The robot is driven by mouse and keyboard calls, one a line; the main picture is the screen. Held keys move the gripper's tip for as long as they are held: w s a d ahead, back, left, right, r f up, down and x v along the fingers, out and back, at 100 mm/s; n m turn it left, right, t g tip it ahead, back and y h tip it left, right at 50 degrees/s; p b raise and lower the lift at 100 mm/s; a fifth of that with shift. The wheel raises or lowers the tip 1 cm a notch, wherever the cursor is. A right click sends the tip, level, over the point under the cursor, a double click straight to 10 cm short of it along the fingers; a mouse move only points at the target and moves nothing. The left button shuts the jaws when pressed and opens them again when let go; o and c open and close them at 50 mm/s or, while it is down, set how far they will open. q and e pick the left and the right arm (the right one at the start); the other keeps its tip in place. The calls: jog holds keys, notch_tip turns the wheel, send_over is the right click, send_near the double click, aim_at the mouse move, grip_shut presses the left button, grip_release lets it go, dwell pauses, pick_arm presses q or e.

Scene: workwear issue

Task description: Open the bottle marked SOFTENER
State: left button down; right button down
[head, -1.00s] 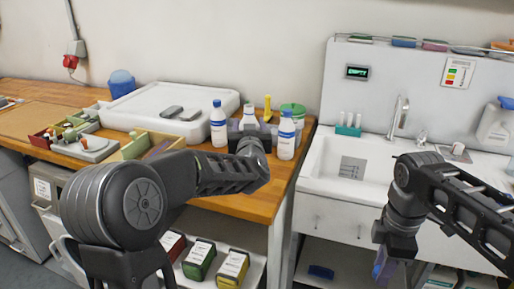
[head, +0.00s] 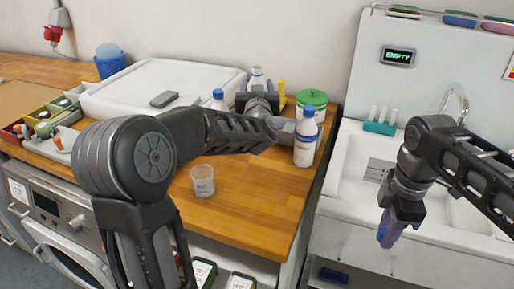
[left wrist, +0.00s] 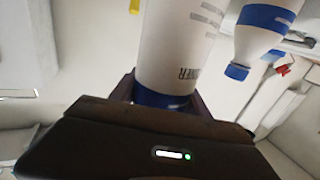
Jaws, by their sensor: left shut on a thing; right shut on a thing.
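A white bottle (head: 256,76) stands on the wooden counter between the fingers of my left gripper (head: 258,96). Its top looks pale, with no blue cap showing. In the left wrist view the same bottle (left wrist: 178,45) appears upside down with a blue band, and its lettering is only partly visible, ending in "NER". My left gripper is shut on it. My right gripper (head: 390,232) hangs in front of the sink, apart from the bottles, shut on a small blue thing that looks like a cap, mostly hidden by the fingers.
Blue-capped bottles stand to the right (head: 305,142) and left (head: 218,99) of the held one. A clear cup (head: 203,181) stands near the counter front. A green-lidded tub (head: 311,104) is behind. The sink (head: 345,170) is at right, below an EMPTY display (head: 397,56).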

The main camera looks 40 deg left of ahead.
pick_arm(q)
jog(key=shift+s+d+r, duration=0.15)
jog(key=shift+r, duration=0.05)
pick_arm(e)
jog(key=shift+s+d, duration=0.1)
pick_arm(q)
notch_tip(320, 180, down, 6)
jog(key=shift+f, duration=0.15)
dwell(0.3)
jog(key=shift+f, duration=1.9)
pick_arm(e)
jog(key=shift+r, duration=0.1)
pick_arm(q)
jog(key=shift+f, duration=0.1)
jog(key=c, duration=0.5)
grip_release()
jog(key=shift+f, duration=0.1)
